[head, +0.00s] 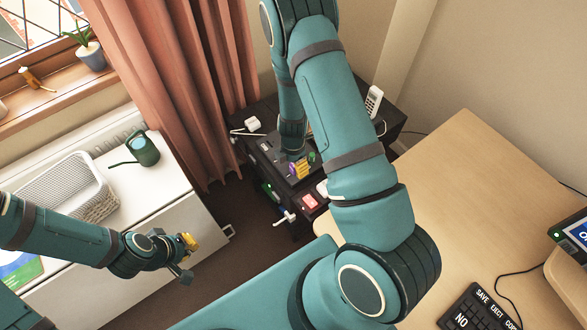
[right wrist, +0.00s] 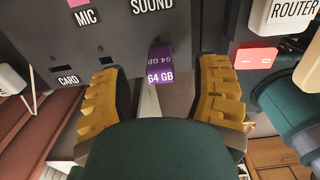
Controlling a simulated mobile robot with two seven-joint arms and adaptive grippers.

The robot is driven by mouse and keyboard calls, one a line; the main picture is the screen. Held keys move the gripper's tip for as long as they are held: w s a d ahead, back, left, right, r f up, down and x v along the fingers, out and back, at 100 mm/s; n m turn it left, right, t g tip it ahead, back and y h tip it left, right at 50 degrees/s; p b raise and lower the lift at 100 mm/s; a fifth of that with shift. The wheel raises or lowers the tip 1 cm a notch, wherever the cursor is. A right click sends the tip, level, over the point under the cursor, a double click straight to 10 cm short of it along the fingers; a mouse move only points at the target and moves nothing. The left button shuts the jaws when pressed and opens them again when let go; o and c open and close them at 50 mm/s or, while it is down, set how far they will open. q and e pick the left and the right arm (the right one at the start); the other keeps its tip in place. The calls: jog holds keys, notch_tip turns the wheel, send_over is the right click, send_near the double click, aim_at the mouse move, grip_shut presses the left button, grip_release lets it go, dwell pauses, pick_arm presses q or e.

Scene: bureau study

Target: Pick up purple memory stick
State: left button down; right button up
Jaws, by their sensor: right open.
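The purple memory stick (right wrist: 159,66), marked 64 GB, sticks out from a dark panel in the right wrist view. My right gripper (right wrist: 162,90) is open, with one yellow-padded finger on each side of the stick and visible gaps between. The stick is not gripped. In the head view my right gripper (head: 299,170) is low at the dark cabinet, small and partly hidden by my arm. My left gripper (head: 186,258) is open and empty, in front of the white cabinet and far from the stick.
The dark panel (right wrist: 120,38) has MIC, SOUND and CARD labels. A white router (right wrist: 285,14) and a red item (right wrist: 256,56) are close on the right. A phone (head: 374,100) stands on the dark cabinet (head: 394,122). The wooden desk (head: 470,190) is mostly clear.

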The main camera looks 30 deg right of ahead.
aim_at(294, 169)
notch_tip(294, 169, down, 3)
jog(key=shift+f, duration=0.15)
jog(key=c, duration=1)
